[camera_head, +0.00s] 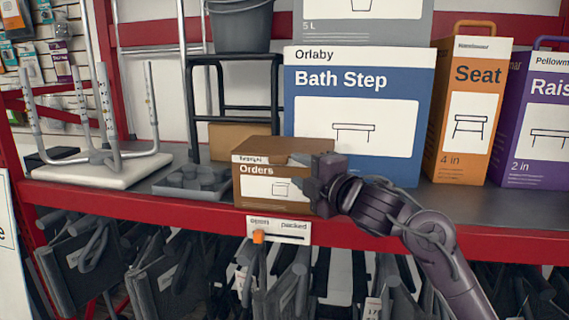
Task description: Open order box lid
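The brown order box (262,186), labelled "Orders", stands at the front edge of the red-edged shelf, below and left of the Bath Step box. Its brown lid (262,146) shows at the top and looks lowered, though its right front corner is hidden. My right gripper (308,180) is at the right front of the box, over its upper right corner. It covers part of the label, and I cannot tell whether it touches the lid or how its fingers stand. My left gripper is not in view.
A blue and white Bath Step box (360,120) stands right behind the order box. A grey block (192,182) and an upturned white stool (100,165) are to the left. A sign (279,230) with an orange marker (258,237) hangs on the red shelf edge (150,211).

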